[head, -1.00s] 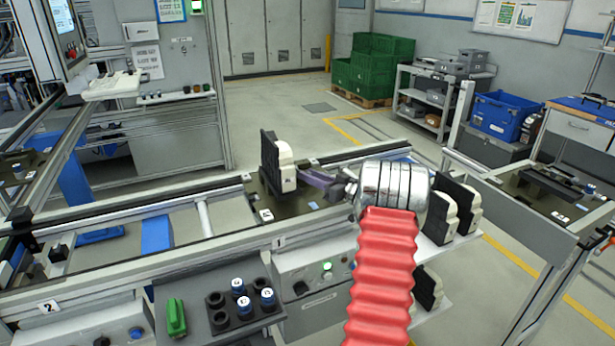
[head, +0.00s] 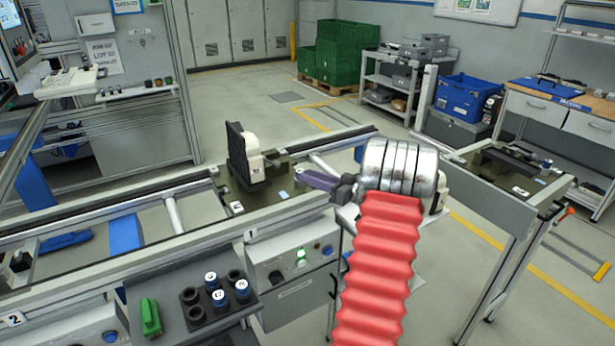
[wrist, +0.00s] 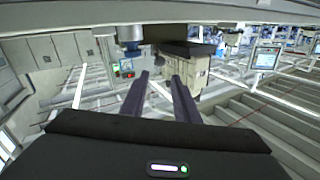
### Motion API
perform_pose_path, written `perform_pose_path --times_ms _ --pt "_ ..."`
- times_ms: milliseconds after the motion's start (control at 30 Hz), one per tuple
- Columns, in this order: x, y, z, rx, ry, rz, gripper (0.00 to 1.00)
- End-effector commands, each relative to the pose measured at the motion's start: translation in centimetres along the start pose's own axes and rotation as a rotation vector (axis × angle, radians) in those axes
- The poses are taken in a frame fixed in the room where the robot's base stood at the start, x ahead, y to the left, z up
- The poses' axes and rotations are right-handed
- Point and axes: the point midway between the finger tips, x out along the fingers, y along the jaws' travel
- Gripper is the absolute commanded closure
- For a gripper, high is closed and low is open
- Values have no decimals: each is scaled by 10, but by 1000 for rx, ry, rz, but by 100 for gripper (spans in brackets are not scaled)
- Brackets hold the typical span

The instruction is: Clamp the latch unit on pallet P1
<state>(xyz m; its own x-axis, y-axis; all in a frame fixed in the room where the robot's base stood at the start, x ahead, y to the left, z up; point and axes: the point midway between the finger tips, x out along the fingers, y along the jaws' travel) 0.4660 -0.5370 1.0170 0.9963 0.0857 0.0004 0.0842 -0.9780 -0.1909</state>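The latch unit (head: 248,158), a cream block with an upright black plate, stands on the dark pallet (head: 268,199) on the line in the head view. I take this pallet to be P1; its label is too small to read. My gripper (head: 303,177) is to the right of the unit, apart from it, with its purple fingers pointing left. In the wrist view my gripper (wrist: 161,75) has its two fingers apart with nothing between them. A cream block with a black plate (wrist: 193,70) shows beyond the right finger. The clamp itself cannot be made out.
A control box (head: 295,270) with a lit green button is below the line's front rail. A tray (head: 185,325) with several blue-capped parts and a green piece (head: 150,317) is at the front.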

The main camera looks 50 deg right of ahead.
Motion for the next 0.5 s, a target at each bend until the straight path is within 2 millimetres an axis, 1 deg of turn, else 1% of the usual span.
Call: perform_pose_path --times_ms 133,233,333,500 --pt "0 0 0 0 0 0 72" --pt "2 -1 -1 -1 0 -3 79" --pt "7 -7 -9 -14 2 -13 86" --pt "18 -28 -23 -21 11 -20 98"
